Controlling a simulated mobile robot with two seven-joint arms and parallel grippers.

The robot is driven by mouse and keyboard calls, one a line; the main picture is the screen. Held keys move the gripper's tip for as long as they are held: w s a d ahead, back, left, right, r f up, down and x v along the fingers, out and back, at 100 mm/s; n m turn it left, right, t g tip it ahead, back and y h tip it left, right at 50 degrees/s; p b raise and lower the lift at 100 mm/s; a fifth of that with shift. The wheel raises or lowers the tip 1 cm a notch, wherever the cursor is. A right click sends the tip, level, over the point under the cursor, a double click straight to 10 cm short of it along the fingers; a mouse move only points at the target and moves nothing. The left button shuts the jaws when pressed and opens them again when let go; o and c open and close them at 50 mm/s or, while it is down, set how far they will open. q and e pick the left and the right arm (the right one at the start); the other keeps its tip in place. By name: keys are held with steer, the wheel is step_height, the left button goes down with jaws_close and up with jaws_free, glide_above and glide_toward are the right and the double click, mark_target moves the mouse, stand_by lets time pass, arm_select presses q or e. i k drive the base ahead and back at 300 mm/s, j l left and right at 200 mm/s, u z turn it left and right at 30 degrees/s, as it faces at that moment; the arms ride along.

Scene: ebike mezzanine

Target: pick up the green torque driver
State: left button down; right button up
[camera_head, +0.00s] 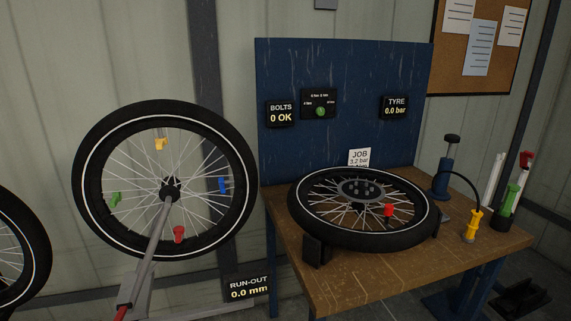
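A green-handled tool (511,197), which looks like the green torque driver, stands upright in a dark holder (502,223) at the back right corner of the workbench. A red-topped tool (525,162) and a white stick-like piece (494,172) stand close to it. The lower end of the green tool is hidden in the holder. Neither of my grippers shows in the head view.
A wheel (312,224) lies on supports on the wooden bench (350,285), with a red piece (388,210) on it. A pump (447,168) and yellow tool (472,226) stand left of the holder. An upright wheel (90,220) is at left.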

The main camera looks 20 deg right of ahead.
mark_target(505, 211)
steer(key=l, duration=3.65)
steer(key=k+z, duration=0.05)
